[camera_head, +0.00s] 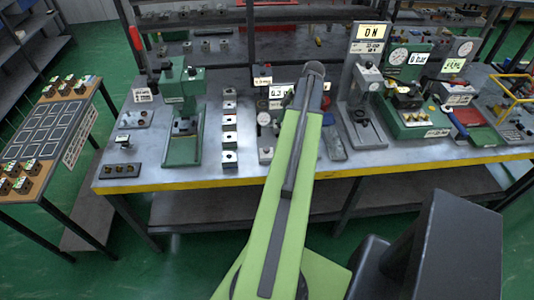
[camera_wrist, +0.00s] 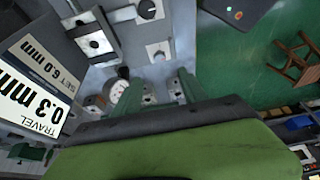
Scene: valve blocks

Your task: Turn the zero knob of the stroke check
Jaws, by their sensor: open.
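The stroke check's display (camera_wrist: 38,85) reads "TRAVEL 0.3 mm, SET 6.0 mm" at the left of the wrist view. I cannot tell whether this is the zero knob. My gripper (camera_wrist: 160,92) is open, with two green fingers apart near the dial, and nothing shows between them. In the head view my gripper is hidden behind my green arm.
A row of white blocks (camera_head: 229,138) stands left of the stroke check. A green press (camera_head: 183,115) is farther left. The bench's yellow front edge (camera_head: 200,183) is nearest.

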